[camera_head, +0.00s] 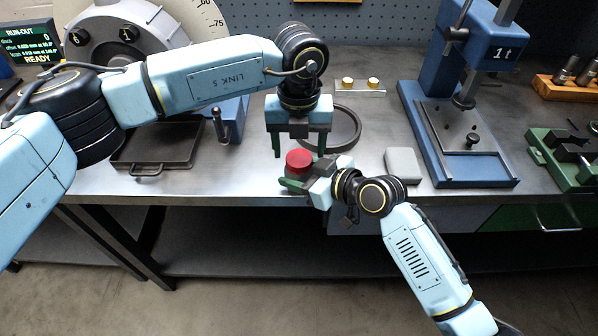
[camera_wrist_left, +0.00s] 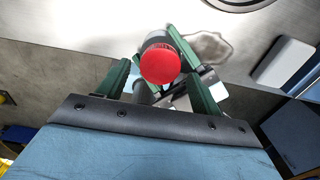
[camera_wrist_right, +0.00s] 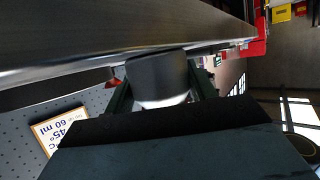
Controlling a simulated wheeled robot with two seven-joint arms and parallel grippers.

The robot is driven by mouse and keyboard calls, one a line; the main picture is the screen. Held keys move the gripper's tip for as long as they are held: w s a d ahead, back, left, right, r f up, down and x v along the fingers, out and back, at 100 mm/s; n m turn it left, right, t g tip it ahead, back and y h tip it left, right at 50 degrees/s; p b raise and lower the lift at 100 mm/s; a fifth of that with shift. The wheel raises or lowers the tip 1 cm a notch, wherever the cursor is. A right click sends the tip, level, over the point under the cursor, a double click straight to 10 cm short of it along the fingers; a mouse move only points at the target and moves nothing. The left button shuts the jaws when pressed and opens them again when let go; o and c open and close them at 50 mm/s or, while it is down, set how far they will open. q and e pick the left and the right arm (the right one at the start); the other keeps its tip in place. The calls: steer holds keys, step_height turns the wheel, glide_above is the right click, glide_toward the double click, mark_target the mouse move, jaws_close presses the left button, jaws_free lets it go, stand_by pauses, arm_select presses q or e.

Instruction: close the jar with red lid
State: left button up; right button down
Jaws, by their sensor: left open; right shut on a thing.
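The red lid (camera_head: 299,158) sits on top of the jar near the table's front edge. It also shows in the left wrist view (camera_wrist_left: 161,66), with the jar's grey side behind it. I cannot tell how tight the lid is. My right gripper (camera_head: 306,180) is shut on the jar's body from the front right. The right wrist view shows the grey jar (camera_wrist_right: 157,78) between its fingers. My left gripper (camera_head: 299,148) is open, pointing down above the lid, one finger to each side. It looks apart from the lid.
A dark ring (camera_head: 352,140) lies behind the jar. A pale block (camera_head: 403,164) is to the right, before a blue press (camera_head: 425,135). A plate with two brass pieces (camera_head: 360,88) lies further back. A dark tray (camera_head: 135,158) is at the left.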

arm_select(q)
steer(key=shift+f, duration=1)
steer(key=c, duration=0.9)
steer(key=o, duration=1)
steer(key=shift+c, duration=0.2)
steer(key=shift+r, duration=0.1)
steer(key=shift+r, duration=2.2)
